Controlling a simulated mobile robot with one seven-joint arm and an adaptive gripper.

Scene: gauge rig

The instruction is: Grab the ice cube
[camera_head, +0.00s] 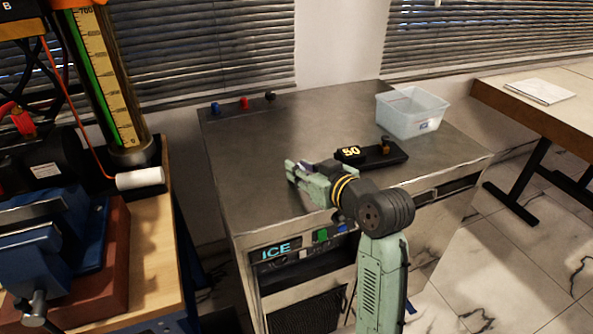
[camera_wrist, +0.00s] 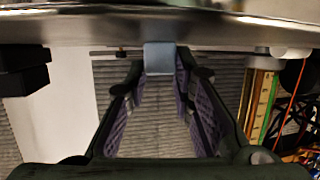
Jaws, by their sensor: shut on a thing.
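The ice cube (camera_wrist: 160,58) is a small pale blue-grey block in the wrist view, between the tips of my gripper's purple-padded fingers. My gripper (camera_head: 292,167) is shut on it, low over the left-middle of the metal counter top (camera_head: 240,150) in the head view.
A clear plastic bin (camera_head: 410,113) stands at the counter's back right. A black block marked 50 (camera_head: 351,153) sits on a dark stand beside my arm. Coloured knobs (camera_head: 244,103) line the back left edge. A workbench with a blue vise (camera_head: 40,250) is at left.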

